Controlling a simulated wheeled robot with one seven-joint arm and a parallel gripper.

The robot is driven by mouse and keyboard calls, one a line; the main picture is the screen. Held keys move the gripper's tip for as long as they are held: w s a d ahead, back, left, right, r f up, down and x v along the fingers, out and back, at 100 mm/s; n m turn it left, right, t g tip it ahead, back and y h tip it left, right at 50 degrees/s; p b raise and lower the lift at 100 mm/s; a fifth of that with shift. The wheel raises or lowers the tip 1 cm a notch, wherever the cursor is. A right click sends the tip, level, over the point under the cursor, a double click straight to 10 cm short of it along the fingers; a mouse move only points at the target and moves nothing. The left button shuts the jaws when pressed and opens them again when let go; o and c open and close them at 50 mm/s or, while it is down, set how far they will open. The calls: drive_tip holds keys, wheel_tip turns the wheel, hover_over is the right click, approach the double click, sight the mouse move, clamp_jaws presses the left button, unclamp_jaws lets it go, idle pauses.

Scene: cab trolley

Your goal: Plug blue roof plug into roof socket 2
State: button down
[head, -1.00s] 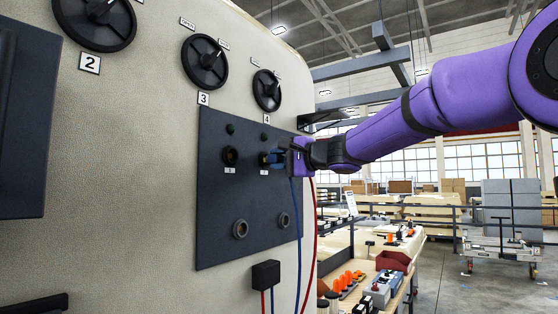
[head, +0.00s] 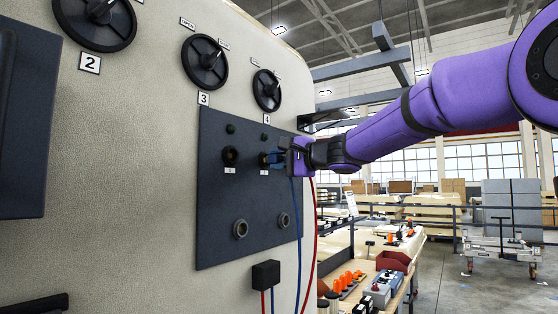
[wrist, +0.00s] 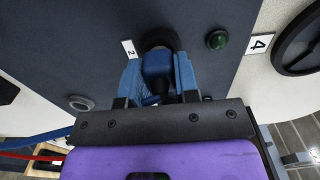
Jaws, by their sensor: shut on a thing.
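The blue roof plug (wrist: 158,64) is held between the fingers of my gripper (wrist: 158,75), which is shut on it. In the wrist view the plug's front meets the dark ring of roof socket 2 (wrist: 160,40), beside the label "2". How deep it sits is hidden by the plug itself. In the head view my gripper (head: 279,158) is at the right socket of the dark panel, and the plug (head: 268,158) is against that socket. A blue cable (head: 297,240) hangs down from the gripper.
Roof socket 1 (head: 230,156) is empty on the left of the dark panel (head: 215,205). Two lower round fittings (head: 240,228) sit below. A green lamp (wrist: 217,40) is near socket 2. Rotary knobs (head: 266,90) are above. A red cable (head: 311,240) hangs beside the blue one.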

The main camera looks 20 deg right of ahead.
drive_tip(key=shift+w+a, duration=0.3)
drive_tip(key=shift+w, duration=0.15)
drive_tip(key=c, duration=0.8)
unclamp_jaws()
drive_tip(key=shift+s, duration=0.1)
drive_tip(key=v, duration=1)
drive_tip(key=shift+s+d, duration=0.25)
drive_tip(key=o, duration=0.8)
drive_tip(key=v, duration=0.9)
